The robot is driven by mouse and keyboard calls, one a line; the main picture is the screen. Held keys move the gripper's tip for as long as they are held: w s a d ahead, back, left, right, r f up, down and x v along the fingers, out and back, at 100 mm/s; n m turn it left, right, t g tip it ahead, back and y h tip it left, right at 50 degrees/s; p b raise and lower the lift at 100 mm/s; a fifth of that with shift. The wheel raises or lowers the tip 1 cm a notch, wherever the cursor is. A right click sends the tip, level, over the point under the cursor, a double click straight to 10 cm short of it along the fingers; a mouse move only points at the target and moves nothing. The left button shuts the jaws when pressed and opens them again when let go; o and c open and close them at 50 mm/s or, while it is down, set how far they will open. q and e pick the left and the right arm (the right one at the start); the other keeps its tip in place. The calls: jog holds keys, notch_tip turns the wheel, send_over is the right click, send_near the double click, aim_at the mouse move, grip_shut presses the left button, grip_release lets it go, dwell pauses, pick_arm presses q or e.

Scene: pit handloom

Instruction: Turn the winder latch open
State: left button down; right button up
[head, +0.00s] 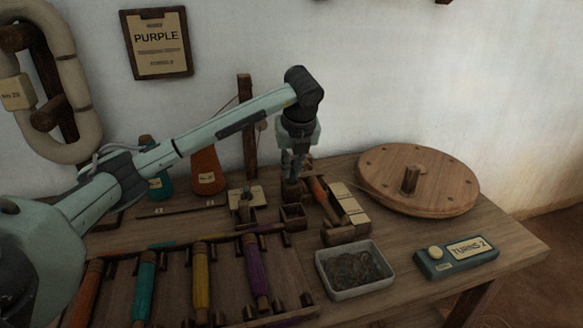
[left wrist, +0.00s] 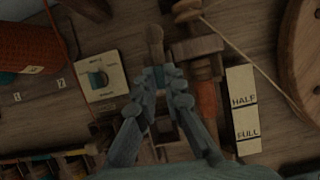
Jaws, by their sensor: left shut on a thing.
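The winder stands at the back middle of the bench, with an orange-wound bobbin (head: 318,190) on it; the bobbin also shows in the left wrist view (left wrist: 208,100). My left gripper (head: 292,178) points down onto the winder's left side. In the left wrist view its fingers (left wrist: 161,78) are closed together on the winder latch (left wrist: 156,42), a small wooden lever whose rounded end sticks out past the fingertips. The fingers hide the rest of the latch, so its exact angle is hard to tell. My right gripper is in neither view.
A HALF/FULL gauge (left wrist: 243,110) lies right of the bobbin. A dial plate (left wrist: 100,78) is to the left. The large wooden wheel (head: 440,180), TURNS 2 box (head: 456,258) and grey tray (head: 325,274) are further right. Colored bobbins (head: 201,280) fill a front rack.

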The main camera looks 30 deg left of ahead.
pick_arm(q)
jog(key=shift+n, duration=0.4)
jog(key=c, duration=1.6)
grip_release()
jog(key=v, duration=1.2)
jog(key=shift+w+r, duration=0.1)
jog(key=shift+w, duration=0.1)
